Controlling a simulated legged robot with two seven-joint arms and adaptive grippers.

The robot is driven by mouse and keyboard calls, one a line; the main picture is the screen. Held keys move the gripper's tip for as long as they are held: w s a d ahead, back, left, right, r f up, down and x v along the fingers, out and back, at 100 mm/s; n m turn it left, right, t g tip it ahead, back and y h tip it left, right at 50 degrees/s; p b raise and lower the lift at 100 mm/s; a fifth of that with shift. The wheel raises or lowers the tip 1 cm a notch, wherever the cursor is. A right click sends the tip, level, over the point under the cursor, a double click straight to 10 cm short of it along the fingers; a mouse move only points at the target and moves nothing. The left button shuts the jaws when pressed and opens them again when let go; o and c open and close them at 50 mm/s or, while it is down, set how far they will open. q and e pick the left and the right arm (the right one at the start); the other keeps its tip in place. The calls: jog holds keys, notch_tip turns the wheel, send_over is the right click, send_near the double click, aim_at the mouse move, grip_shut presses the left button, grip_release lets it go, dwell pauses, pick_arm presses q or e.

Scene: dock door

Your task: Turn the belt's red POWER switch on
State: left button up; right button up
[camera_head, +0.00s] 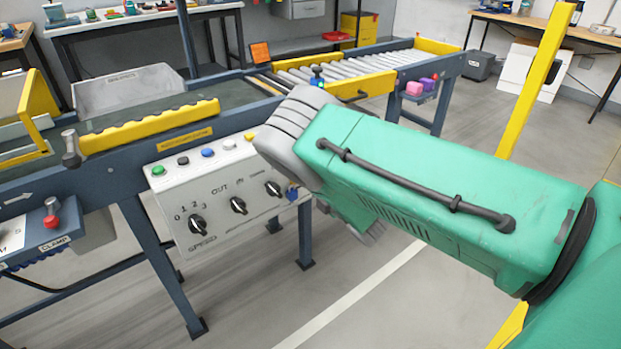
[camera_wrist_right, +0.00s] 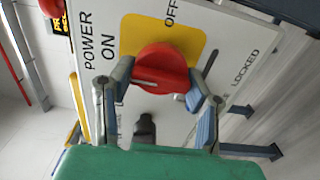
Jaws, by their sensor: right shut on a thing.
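The red POWER switch (camera_wrist_right: 165,70) sits on a yellow plate (camera_wrist_right: 189,39) on a white panel in the right wrist view. My right gripper (camera_wrist_right: 158,88) is shut on the switch, with one finger on each side of it. A pale line on the knob lies roughly crosswise in the picture, on the side nearer the ON lettering; OFF is printed above. I cannot tell the exact setting. In the head view my green right arm hides the switch and most of the gripper at the right end of the white control panel (camera_head: 220,215). My left gripper is not in view.
The panel has several black knobs, including a SPEED knob (camera_head: 197,225), and coloured buttons along its top. A dark conveyor belt (camera_head: 120,115) and rollers (camera_head: 330,68) run behind it. A yellow post (camera_head: 535,80) stands at the right. A red knob (camera_head: 52,221) is at the left.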

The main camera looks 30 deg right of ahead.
jog(key=shift+s+a+f, duration=0.1)
jog(key=shift+s+f, duration=0.05)
jog(key=shift+f, duration=0.15)
jog(key=o, duration=1.1)
jog(key=shift+o, duration=0.5)
jog(key=shift+r, duration=0.1)
jog(key=shift+s, duration=0.15)
jog(key=s+d, duration=0.1)
jog(key=s, duration=1)
jog(key=shift+s, duration=0.2)
